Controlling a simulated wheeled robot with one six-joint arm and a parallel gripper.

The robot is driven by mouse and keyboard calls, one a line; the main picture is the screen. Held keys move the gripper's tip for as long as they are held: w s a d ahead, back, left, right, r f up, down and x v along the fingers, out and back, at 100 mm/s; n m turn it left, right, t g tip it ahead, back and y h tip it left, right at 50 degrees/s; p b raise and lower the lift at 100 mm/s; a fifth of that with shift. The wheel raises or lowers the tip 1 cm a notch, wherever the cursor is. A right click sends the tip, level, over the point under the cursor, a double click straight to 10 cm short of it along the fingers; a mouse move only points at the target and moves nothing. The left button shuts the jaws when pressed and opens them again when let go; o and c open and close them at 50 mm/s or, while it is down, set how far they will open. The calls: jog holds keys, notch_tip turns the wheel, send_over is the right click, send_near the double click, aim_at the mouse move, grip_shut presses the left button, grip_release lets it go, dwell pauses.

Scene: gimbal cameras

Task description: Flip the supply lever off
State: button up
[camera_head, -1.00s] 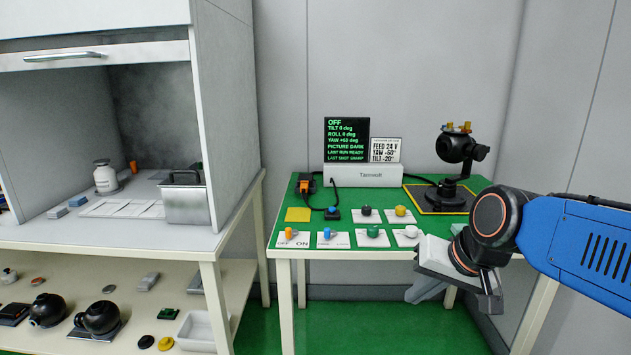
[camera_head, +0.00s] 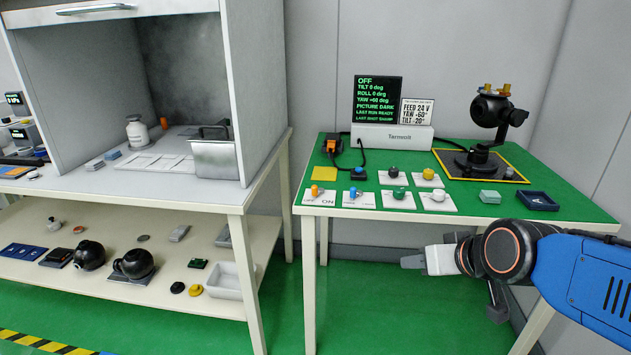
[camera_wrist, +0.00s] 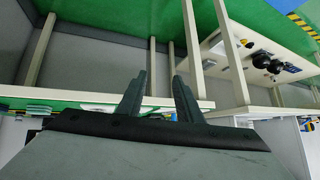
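An orange lever (camera_head: 314,190) stands on a white plate (camera_head: 325,197) marked OFF and ON, at the front left corner of the green table. It stands near the OFF end; its exact tilt is too small to tell. A blue lever (camera_head: 352,192) is on the plate to its right. The black display (camera_head: 378,99) reads OFF, with tilt 0, roll 0 and yaw +60 deg. My gripper (camera_head: 408,262) is in front of the table, below its top, right of the levers and apart from them. In the wrist view my gripper (camera_wrist: 160,76) has its fingers apart with nothing between them.
Green and white knobs (camera_head: 398,193) are right of the levers. Behind stand the Tarnwult box (camera_head: 394,138) and a black gimbal camera (camera_head: 490,110) on a yellow-edged pad. A grey cabinet bench (camera_head: 236,203) is at left. Green floor between is clear.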

jog(key=w+a+r+t, duration=0.1)
jog(key=w+a+t, duration=0.4)
jog(key=a, duration=0.6)
jog(key=w+a+r+t, duration=0.1)
jog(key=w+a+t, duration=0.35)
jog(key=a, duration=0.65)
jog(key=w+a, duration=0.1)
jog(key=w, duration=0.5)
jog(key=w+a, duration=0.1)
jog(key=w, duration=0.5)
jog(key=w+a, duration=0.1)
jog(key=w, duration=0.4)
jog(key=shift+w+a+r, duration=0.1)
jog(key=shift+w+r, duration=0.1)
jog(key=shift+w, duration=0.2)
grip_shut()
